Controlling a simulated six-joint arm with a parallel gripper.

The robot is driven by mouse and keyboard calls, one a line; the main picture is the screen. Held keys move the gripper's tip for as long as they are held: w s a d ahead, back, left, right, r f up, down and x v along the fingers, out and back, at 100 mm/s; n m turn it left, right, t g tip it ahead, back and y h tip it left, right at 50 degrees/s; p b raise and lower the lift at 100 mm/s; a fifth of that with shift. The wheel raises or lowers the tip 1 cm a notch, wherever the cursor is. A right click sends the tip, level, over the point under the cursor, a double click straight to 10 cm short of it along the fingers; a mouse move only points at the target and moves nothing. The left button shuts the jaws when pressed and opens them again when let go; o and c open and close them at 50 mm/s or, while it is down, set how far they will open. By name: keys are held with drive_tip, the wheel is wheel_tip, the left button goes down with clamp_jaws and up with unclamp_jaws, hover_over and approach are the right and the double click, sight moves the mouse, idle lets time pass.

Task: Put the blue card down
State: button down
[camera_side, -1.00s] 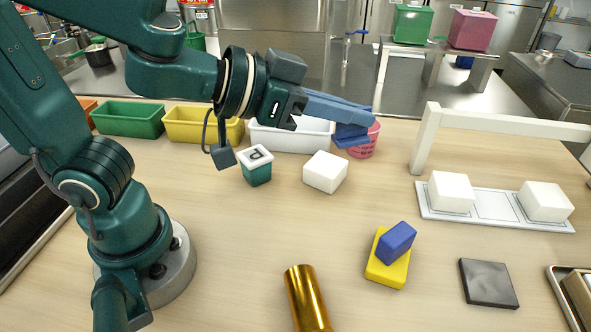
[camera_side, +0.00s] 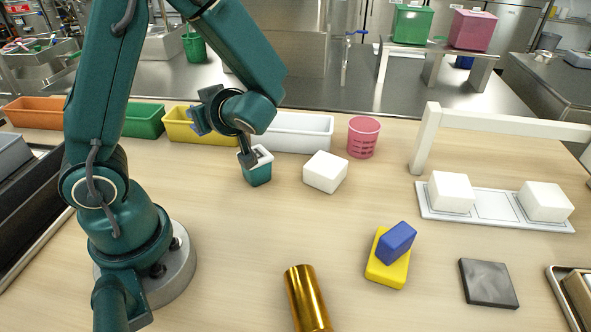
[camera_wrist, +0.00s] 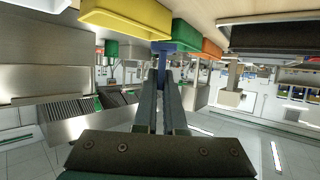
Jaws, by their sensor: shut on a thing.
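In the wrist view, my gripper (camera_wrist: 164,68) has its two dark fingers close together. A small blue piece, the blue card (camera_wrist: 168,46), shows between and beyond their tips, and the fingers hide part of it. In the side view, my gripper (camera_side: 205,112) is up in the air near the yellow bin, turned away from the camera. A blue-grey piece shows at its left, and I cannot tell there how much of it is card. The card is off the table.
Orange (camera_side: 38,112), green (camera_side: 143,120), yellow (camera_side: 183,128) and white (camera_side: 300,132) bins line the back edge. Close by stand a teal box (camera_side: 258,175), a white block (camera_side: 325,172) and a pink cup (camera_side: 363,137). A blue block (camera_side: 397,241) lies on a yellow block (camera_side: 385,274).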

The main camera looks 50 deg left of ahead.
drive_tip(key=shift+s+a+f+n+g+h, duration=0.2)
drive_tip(key=shift+s+a+f+n+g, duration=0.4)
drive_tip(key=shift+f, duration=1.05)
drive_tip(key=shift+s+a+f+n+g+h, duration=0.25)
drive_tip(key=shift+s+f+n+g, duration=0.65)
drive_tip(key=shift+f, duration=0.75)
drive_tip(key=shift+s+a+f+n+g+h, duration=0.15)
drive_tip(key=shift+s+a+f+n+g, duration=0.25)
drive_tip(key=shift+s+f, duration=0.95)
drive_tip(key=c, duration=1)
unclamp_jaws()
drive_tip(key=shift+w+f, duration=0.25)
drive_tip(key=shift+w, duration=0.1)
